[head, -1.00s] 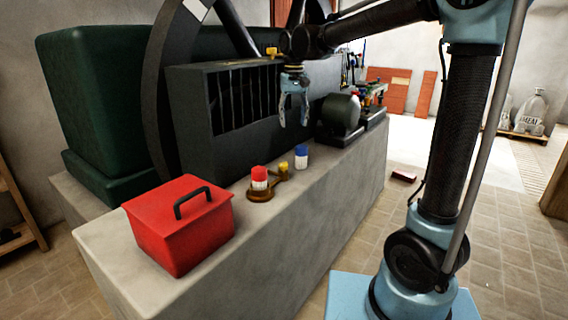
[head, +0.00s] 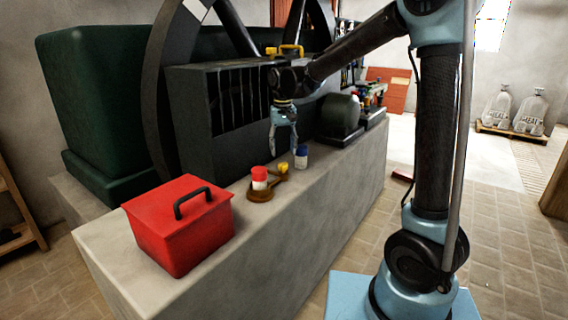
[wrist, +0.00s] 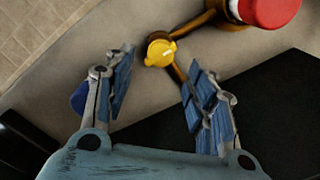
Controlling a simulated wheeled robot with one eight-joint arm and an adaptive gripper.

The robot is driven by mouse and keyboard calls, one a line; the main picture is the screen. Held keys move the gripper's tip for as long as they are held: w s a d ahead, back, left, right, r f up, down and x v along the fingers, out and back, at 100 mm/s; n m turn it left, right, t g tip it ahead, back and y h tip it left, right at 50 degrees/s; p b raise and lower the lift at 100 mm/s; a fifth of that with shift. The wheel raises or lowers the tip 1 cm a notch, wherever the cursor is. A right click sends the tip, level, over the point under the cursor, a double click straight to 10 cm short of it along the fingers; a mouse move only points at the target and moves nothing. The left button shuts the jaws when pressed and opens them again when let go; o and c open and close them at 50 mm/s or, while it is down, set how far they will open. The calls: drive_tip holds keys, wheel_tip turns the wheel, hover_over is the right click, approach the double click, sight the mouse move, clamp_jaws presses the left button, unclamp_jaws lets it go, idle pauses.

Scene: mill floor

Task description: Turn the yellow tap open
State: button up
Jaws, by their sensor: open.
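The yellow tap (head: 282,168) is a small yellow piece at the end of a brown fitting (head: 262,194) on the grey plinth. In the wrist view the tap (wrist: 160,52) shows its top with a pale mark, just beyond my fingertips and roughly between them. My gripper (head: 284,148) is open and empty, pointing down above the tap; its two blue-padded fingers (wrist: 158,72) stand apart. I cannot tell the exact height gap.
A red-capped white jar (head: 260,178) stands left of the tap, at the brown fitting. A blue-capped jar (head: 301,157) stands close on the right. A red box (head: 180,225) is at the plinth's near end. A dark slatted machine (head: 225,100) stands behind.

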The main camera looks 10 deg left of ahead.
sight(283, 164)
drive_tip(key=shift+f, duration=3.05)
drive_tip(key=shift+c, duration=0.6)
drive_tip(key=c, duration=1)
